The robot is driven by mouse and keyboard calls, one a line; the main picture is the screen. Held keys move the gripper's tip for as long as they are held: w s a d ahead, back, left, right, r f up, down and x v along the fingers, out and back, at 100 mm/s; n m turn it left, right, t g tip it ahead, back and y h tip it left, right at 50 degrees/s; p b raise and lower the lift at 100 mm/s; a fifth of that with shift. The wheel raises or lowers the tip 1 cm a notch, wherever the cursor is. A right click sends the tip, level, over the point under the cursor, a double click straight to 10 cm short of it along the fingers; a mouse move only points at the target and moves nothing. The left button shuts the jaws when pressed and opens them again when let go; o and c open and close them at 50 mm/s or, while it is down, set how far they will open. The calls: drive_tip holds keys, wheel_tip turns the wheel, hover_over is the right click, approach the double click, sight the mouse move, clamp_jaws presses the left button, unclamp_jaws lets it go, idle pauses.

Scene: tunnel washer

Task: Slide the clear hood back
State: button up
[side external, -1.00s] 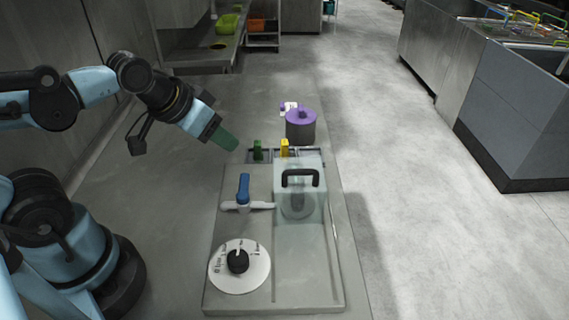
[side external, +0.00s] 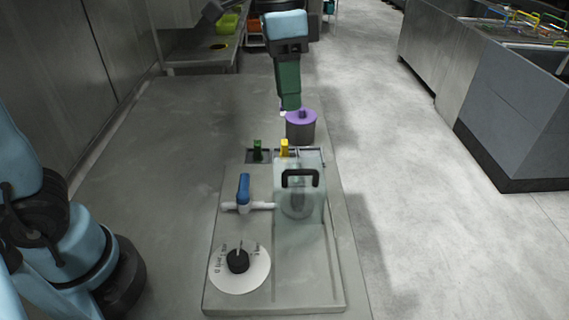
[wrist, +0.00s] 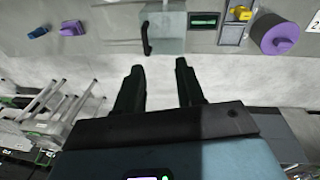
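The clear hood (side external: 311,213) is a see-through box with a black handle (side external: 300,176), on the right side of the grey panel (side external: 303,292). A round grey shape shows through it. In the wrist view the hood (wrist: 170,32) is at the top middle, with its black handle (wrist: 147,40) along its left edge. My gripper (side external: 290,106) is beyond the hood in the side view, up near the purple-topped cylinder and apart from the handle. In the wrist view my gripper (wrist: 159,65) is open and empty, its two dark fingers apart.
A purple-topped cylinder (side external: 300,129) stands behind the panel. A blue-handled valve (side external: 244,190) and a black knob on a white dial (side external: 227,278) lie left of the hood.

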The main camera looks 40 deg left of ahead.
drive_tip(key=d+r+m+g, duration=0.1)
drive_tip(key=d, duration=0.1)
hover_over(298, 184)
drive_tip(key=f, duration=1.1)
drive_tip(key=shift+w+f, duration=0.2)
drive_tip(key=shift+f, duration=0.05)
clamp_jaws()
